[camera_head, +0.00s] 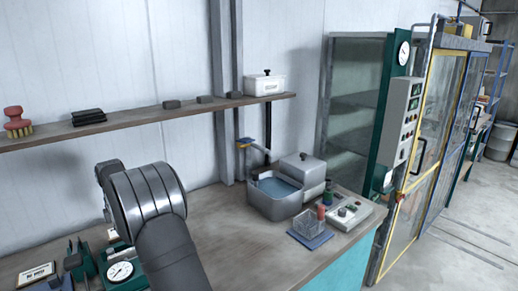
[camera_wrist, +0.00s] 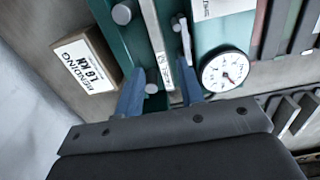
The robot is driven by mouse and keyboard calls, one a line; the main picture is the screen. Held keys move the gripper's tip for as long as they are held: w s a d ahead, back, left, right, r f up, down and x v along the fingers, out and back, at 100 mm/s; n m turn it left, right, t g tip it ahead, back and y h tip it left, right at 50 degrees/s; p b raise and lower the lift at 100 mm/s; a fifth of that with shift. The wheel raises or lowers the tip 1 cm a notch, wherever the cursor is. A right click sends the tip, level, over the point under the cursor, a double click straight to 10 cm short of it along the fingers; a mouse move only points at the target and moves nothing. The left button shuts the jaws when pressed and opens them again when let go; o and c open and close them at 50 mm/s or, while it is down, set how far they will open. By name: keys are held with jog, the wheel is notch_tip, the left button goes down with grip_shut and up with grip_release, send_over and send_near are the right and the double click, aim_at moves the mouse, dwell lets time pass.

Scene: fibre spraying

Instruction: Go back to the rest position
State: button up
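My gripper (camera_wrist: 160,86) shows in the wrist view as two blue fingers set apart, with nothing clearly held between them. It is above a green bench device (camera_wrist: 180,120) that has a ruled strip and a round white dial (camera_wrist: 225,69). I cannot tell the exact height between the fingertips and the device. In the head view my grey arm rises at the lower left and hides the gripper. The dial device (camera_head: 121,271) shows there beside the arm, on the workbench (camera_head: 225,235).
On the bench's right stand a water basin (camera_head: 274,207), a clear box on a blue pad (camera_head: 311,238) and a control box (camera_head: 346,214). A shelf (camera_head: 150,114) runs along the wall behind my arm.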

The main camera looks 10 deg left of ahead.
notch_tip(320, 180, down, 7)
jog(key=shift+f, duration=0.1)
jog(key=shift+r, duration=1.8)
jog(key=shift+f, duration=0.1)
